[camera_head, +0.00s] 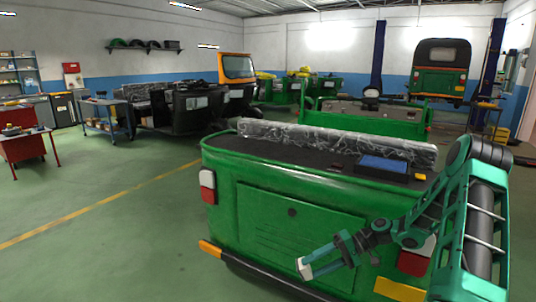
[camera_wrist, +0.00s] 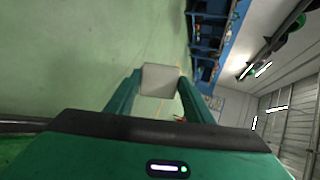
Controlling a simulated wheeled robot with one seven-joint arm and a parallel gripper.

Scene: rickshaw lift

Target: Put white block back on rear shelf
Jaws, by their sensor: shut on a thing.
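The white block (camera_wrist: 159,80) is held between the two fingertips of my gripper (camera_wrist: 158,84) in the wrist view. In the head view a small pale part of the block (camera_head: 304,269) shows at the tip of my gripper (camera_head: 307,263). My gripper is in front of the green rickshaw's back panel, low and tilted down to the left. The black rear shelf (camera_head: 290,155) is on top of the rickshaw's rear, above and behind my gripper in the picture. The block is apart from the shelf.
On the shelf lie a blue tray (camera_head: 383,165) at the right, a plastic-wrapped long roll (camera_head: 330,140) along the back, and small red and yellow pieces. The shelf's left and middle are bare. Open green floor (camera_head: 110,240) lies to the left.

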